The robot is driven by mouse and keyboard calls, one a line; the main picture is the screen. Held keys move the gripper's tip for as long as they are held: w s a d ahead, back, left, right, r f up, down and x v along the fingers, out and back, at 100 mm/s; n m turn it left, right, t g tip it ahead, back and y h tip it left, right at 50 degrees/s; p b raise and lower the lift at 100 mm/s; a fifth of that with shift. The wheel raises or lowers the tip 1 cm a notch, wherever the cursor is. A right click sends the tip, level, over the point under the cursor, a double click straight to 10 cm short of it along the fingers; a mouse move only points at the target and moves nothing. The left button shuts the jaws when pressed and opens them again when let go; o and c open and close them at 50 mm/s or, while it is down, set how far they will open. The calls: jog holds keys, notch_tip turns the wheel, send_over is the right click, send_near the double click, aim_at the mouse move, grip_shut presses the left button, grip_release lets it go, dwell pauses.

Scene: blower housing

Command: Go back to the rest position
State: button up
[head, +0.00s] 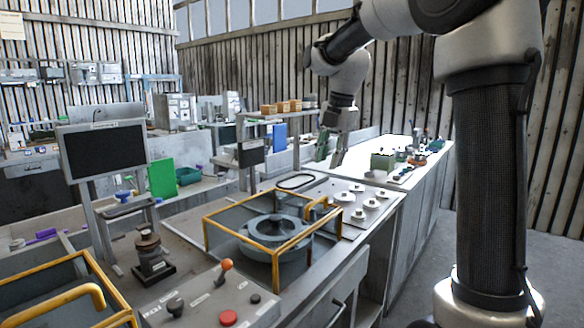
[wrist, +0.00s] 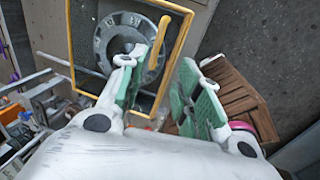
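My gripper (head: 330,150) hangs from my raised arm in the head view, above the workbench and beyond the yellow-framed guard. Its two green-padded fingers (wrist: 160,95) stand apart in the wrist view, with nothing between them. The blower housing (head: 273,232), a round grey part with a central hole, sits inside the yellow-framed guard (head: 224,226). The housing (wrist: 108,42) also shows in the wrist view, beyond the left finger. My gripper is apart from the housing and from the bench.
A control box (head: 205,303) with a red button and an orange-knobbed lever stands in front. A monitor (head: 103,150) stands at left. A panel with several white knobs (head: 359,200) lies right of the guard. Open floor (head: 480,215) shows at right.

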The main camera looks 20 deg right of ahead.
jog(key=s+d+f+m+t, duration=0.1)
jog(key=s+d+f+m, duration=0.1)
jog(key=s+m, duration=1)
jog(key=s+d+f+m+t+h, duration=0.1)
jog(key=s+d+f+m, duration=0.2)
jog(key=s+m, duration=1)
jog(key=shift+s+f+t, duration=0.3)
jog(key=shift+s+f, duration=0.45)
jog(key=shift+s, duration=1.45)
jog(key=shift+d, duration=0.1)
